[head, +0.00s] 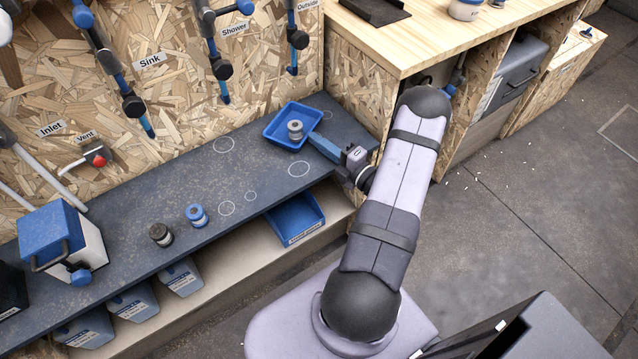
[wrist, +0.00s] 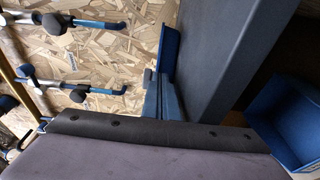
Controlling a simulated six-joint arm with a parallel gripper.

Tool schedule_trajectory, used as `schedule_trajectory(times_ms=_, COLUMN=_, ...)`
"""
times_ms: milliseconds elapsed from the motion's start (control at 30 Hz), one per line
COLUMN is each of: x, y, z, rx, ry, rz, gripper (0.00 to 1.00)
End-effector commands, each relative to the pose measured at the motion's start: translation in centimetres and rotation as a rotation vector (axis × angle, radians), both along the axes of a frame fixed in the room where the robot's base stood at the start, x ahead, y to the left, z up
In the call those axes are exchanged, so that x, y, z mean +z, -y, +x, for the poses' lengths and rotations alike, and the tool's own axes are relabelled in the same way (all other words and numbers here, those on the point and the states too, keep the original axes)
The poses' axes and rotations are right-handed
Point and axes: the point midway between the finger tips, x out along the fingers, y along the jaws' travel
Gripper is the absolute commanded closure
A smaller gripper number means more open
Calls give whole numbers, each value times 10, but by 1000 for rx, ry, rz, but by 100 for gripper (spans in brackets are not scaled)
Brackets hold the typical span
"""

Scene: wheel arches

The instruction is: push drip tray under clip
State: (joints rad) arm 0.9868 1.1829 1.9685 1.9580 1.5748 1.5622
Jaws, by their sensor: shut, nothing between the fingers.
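The drip tray is a shallow blue tray (head: 276,128) at the back right of the dark shelf, with a small grey ribbed fitting (head: 295,130) in it. My gripper (head: 318,139) is shut and empty, its blue fingers at the tray's near right edge; I cannot tell whether they touch it. In the wrist view the gripper (wrist: 158,78) points at the tray (wrist: 170,42), seen edge on. Several pipes with black and blue fittings hang on the chipboard wall above, one (head: 216,60) by the Shower label. I cannot tell which part is the clip.
On the dark shelf (head: 170,215) stand a blue-ringed fitting (head: 197,215), a dark fitting (head: 160,234) and a blue-and-white canister (head: 65,240). A blue bin (head: 295,220) sits below. A wooden cabinet (head: 362,85) bounds the right. White circles mark bare shelf left of the gripper.

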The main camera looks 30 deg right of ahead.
Motion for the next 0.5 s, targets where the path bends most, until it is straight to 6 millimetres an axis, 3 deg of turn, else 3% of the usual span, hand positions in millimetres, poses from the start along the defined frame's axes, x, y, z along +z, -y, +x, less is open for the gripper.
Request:
schedule_trajectory(times_ms=333, x=0, y=-2, z=-3, rx=0, ry=-1, rz=1, gripper=100)
schedule_trajectory(times_ms=500, x=1, y=-9, z=-14, rx=-2, ry=-3, rz=4, gripper=100)
